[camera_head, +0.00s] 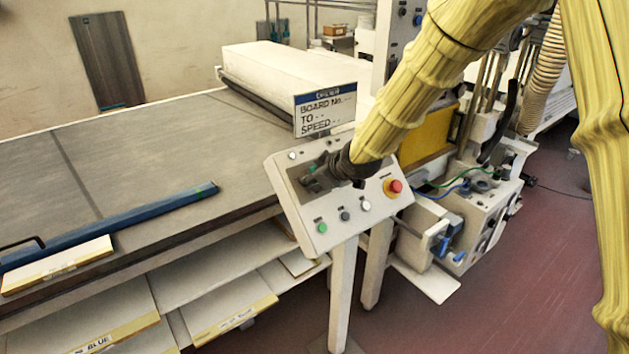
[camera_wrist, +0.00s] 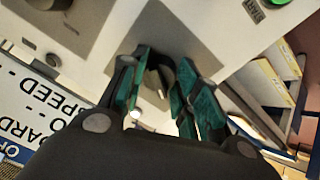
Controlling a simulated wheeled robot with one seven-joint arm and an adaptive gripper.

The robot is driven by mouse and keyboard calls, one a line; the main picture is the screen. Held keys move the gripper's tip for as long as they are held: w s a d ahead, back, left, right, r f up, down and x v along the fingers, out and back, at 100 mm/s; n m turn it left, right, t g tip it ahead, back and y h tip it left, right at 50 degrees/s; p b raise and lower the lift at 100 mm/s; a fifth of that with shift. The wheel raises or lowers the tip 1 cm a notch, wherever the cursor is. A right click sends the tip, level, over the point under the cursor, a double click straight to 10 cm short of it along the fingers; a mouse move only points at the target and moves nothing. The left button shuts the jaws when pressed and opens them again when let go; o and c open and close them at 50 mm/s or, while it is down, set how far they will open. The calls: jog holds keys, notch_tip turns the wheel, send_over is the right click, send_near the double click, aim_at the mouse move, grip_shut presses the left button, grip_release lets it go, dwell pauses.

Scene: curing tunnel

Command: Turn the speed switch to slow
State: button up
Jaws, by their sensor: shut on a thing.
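The pale control panel (camera_head: 335,232) stands on a post beside the conveyor table. My gripper (camera_head: 325,176) reaches down onto the panel's upper left part and hides the switch there. In the wrist view, my gripper (camera_wrist: 160,92) has its green-padded fingers on either side of a dark knob, the speed switch (camera_wrist: 157,78), and is shut on it. The knob sits on a grey plate (camera_wrist: 190,38) of the panel. Its markings are hidden, so I cannot tell which setting it points to.
A red emergency stop (camera_head: 394,186) and several buttons, one green (camera_head: 321,228), lie close to my gripper. A blue bar (camera_head: 130,225) lies along the conveyor table (camera_head: 150,145).

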jog(key=shift+f+n, duration=0.15)
jog(key=shift+n, duration=0.35)
jog(key=o, duration=1)
jog(key=shift+d, duration=0.1)
jog(key=shift+o, duration=0.2)
jog(key=v, duration=1.2)
